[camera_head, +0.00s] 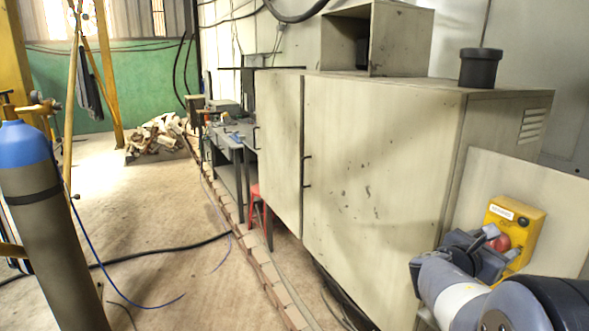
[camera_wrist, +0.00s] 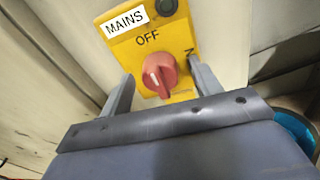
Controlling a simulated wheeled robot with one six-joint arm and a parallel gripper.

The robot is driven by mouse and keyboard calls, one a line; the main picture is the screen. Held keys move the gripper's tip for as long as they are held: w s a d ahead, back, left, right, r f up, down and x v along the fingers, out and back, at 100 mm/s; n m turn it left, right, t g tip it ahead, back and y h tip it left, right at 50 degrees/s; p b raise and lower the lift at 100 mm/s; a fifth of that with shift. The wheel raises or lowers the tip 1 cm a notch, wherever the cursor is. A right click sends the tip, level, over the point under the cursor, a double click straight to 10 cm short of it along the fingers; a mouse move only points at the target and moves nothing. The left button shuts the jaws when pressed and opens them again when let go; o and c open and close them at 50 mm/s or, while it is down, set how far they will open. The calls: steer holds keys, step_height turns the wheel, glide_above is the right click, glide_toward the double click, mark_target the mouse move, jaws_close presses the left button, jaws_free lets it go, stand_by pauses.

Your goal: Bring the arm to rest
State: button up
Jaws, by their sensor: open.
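My gripper (camera_head: 503,246) is at the lower right of the head view, in front of a yellow switch box (camera_head: 517,219) on a pale panel. In the wrist view, the two jaws of my gripper (camera_wrist: 160,71) stand apart, one on each side of a red rotary knob (camera_wrist: 160,73). I cannot tell whether they touch it. The knob's ridge runs roughly up and down, with the OFF label above it. A second label at the right is partly hidden by the right finger. A white MAINS label (camera_wrist: 125,20) is on the box (camera_wrist: 183,30).
A large beige cabinet (camera_head: 380,150) stands left of my arm, with a black cup-like container (camera_head: 480,68) on top. A blue-topped gas cylinder (camera_head: 45,220) stands at the far left. Cables and a hose cross the floor. Open floor (camera_head: 150,200) lies between cylinder and cabinet.

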steer(key=shift+s+f+m+t+h+b, duration=0.2)
steer(key=shift+m+b, duration=1.1)
steer(key=shift+m, duration=1.15)
steer(key=shift+w+r+m+t+h+b, duration=0.1)
steer(key=shift+m+t+b, duration=0.2)
steer(key=shift+m+b, duration=1.6)
steer(key=shift+m+p, duration=0.55)
steer(key=shift+p, duration=0.05)
steer(key=shift+f, duration=0.1)
